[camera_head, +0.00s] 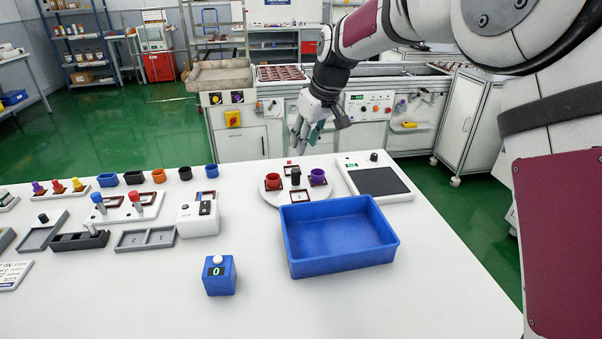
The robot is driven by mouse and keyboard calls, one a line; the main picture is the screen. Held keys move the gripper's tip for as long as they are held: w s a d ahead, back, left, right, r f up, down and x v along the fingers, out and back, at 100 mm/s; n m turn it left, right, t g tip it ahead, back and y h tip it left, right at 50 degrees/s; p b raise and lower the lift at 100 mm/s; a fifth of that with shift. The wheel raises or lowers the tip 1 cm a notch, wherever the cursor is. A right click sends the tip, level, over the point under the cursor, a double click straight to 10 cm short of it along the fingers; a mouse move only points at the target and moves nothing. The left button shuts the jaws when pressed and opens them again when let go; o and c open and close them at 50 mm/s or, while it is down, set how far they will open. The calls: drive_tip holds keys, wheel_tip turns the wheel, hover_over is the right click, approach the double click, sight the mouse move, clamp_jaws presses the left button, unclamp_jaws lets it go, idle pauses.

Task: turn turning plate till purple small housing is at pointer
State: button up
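The round white turning plate (284,197) lies on the table behind the blue bin. A red small housing (273,181) sits at its left and the purple small housing (317,176) at its right, each on a dark red square. A black knob (295,176) stands between them. A small red mark (289,162) at the plate's far edge may be the pointer; it is too small to be sure. The purple housing is away from that mark. My gripper (305,137) hangs above the plate's far side, apart from it. Its finger gap is unclear.
A blue bin (340,259) stands close in front of the plate. A white panel with a dark pad (379,181) is at the right. A white box (198,219), a blue counter box (219,280) and several coloured parts stand to the left. The front right of the table is clear.

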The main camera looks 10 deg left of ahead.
sight(296, 170)
drive_tip(key=x, duration=1.3)
drive_tip(key=shift+s+d+f+b, duration=0.1)
drive_tip(key=shift+b, duration=0.25)
clamp_jaws()
